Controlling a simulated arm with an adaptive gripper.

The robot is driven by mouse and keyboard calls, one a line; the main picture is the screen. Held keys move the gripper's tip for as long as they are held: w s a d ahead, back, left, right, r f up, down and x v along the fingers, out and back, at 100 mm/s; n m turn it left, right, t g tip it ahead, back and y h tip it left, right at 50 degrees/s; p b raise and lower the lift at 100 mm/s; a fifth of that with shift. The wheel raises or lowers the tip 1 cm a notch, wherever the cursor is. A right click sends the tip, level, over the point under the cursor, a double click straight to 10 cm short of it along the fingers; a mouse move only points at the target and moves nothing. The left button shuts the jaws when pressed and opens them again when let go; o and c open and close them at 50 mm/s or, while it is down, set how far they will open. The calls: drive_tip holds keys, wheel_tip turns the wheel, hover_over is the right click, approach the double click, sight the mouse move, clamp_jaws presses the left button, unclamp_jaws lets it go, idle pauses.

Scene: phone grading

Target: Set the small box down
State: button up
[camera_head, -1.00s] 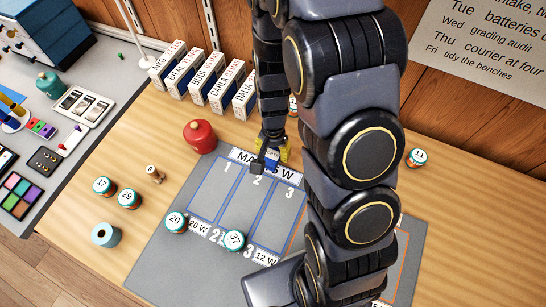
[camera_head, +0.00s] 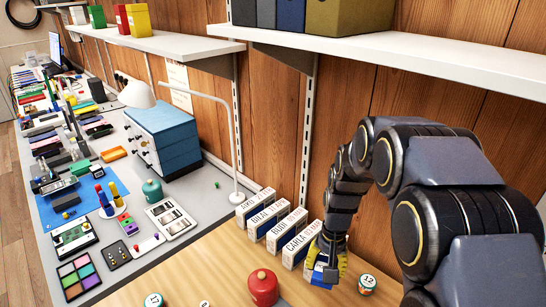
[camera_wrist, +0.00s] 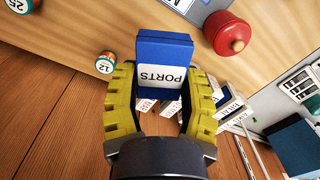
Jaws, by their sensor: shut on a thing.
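The small box is blue with a white label reading "PORTS" and shows large in the wrist view (camera_wrist: 164,62). My gripper (camera_wrist: 163,90) has its yellow fingers shut on the box's two sides. In the head view my gripper (camera_head: 326,262) is at the lower middle, in front of the row of name boxes, and a bit of the blue box (camera_head: 318,277) shows below the fingers. Whether the box touches the table cannot be told.
White name boxes (camera_head: 286,231) stand in a row just behind my gripper. A red lidded pot (camera_head: 263,287) stands to its left and a round container marked 12 (camera_head: 367,284) to its right. A white lamp (camera_head: 238,197) stands farther left.

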drive_tip(key=w+r+n, duration=0.3)
drive_tip(key=r, duration=0.6)
drive_tip(key=m, duration=2.6)
hover_over(226, 258)
wheel_tip(226, 258, down, 19)
wheel_tip(226, 258, down, 8)
drive_tip(key=shift+r, duration=0.2)
drive_tip(key=o, duration=1)
